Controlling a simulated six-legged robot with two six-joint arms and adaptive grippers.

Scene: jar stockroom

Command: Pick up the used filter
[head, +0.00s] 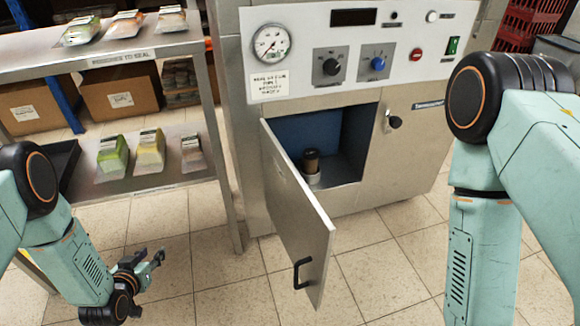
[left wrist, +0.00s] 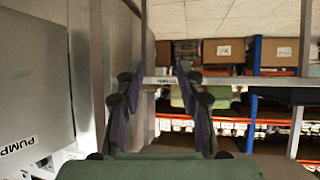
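A small dark brown cylinder (head: 311,161), which looks like the used filter, stands upright in a pale holder (head: 312,179) inside the open compartment of the steel machine. The compartment door (head: 298,215) is swung open toward me. My left gripper (head: 150,263) is low over the floor, left of the door and well apart from the filter. In the left wrist view its two fingers (left wrist: 160,88) stand apart with nothing held between them. The filter does not show there. My right arm comes down at the right, and its gripper is out of frame.
The open door with its black handle (head: 302,273) juts out in front of the compartment. A steel shelf (head: 182,178) with packed goods stands at the left. The machine's panel (head: 350,45) has a gauge and knobs. Tiled floor (head: 215,255) is free between shelf and door.

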